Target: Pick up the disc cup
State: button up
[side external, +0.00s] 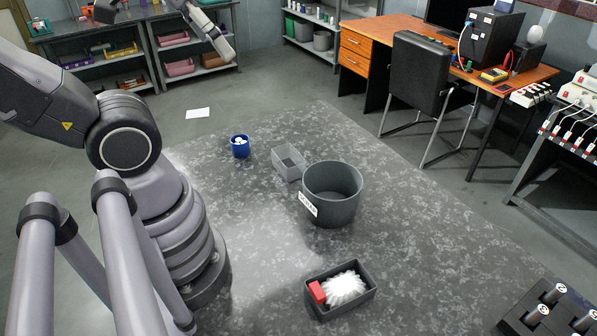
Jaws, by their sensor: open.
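A small blue round cup (240,153) stands upright on the grey mottled table (420,240), near its back left part. Small white pieces show inside it; they are too small to make out clearly. I take this to be the disc cup. Nothing is seen touching the blue cup.
A grey rectangular bin (288,170) stands right of the cup, beside a large grey round bucket (333,208) with a label. A dark tray (350,306) in front holds a red block (317,292) and a white ribbed piece (344,288). A black rack (545,315) sits at the front right.

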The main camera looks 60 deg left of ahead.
jog(key=w+a+f+g+y, duration=0.1)
jog(key=w+a+f+g, duration=0.15)
jog(key=w+a, duration=0.6)
jog(key=g+h, duration=0.1)
jog(key=g, duration=0.2)
send_over(241, 146)
jog(key=w+a, duration=0.1)
jog(key=a, duration=0.2)
notch_tip(241, 146, down, 24)
jog(key=shift+m, duration=0.4)
notch_tip(241, 146, down, 8)
jog(key=shift+s+f, duration=0.1)
jog(key=shift+d+f, duration=0.1)
jog(key=shift+f, duration=3)
